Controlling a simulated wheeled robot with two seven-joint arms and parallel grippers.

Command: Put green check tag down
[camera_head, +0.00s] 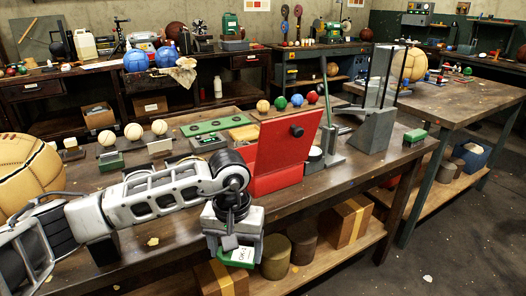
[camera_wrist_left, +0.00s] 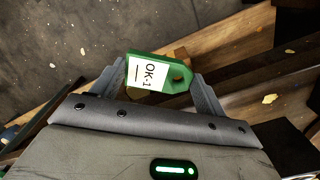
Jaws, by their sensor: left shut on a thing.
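The green check tag (camera_wrist_left: 172,73) has a white label reading "OK-1" and a hole at one end. My left gripper (camera_wrist_left: 160,82) is shut on it, with one finger at each end of the tag. In the head view the tag (camera_head: 238,257) hangs below my left gripper (camera_head: 236,246), in front of the workbench's front edge. In the wrist view the floor and a wooden shelf lie beyond the tag. My right gripper is not in view.
The workbench (camera_head: 135,243) carries a red open box (camera_head: 285,152), a grey stand (camera_head: 375,128), several small balls and a large tan ball (camera_head: 28,172). Cardboard boxes stand on the lower shelf. Some bare benchtop shows right of the red box.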

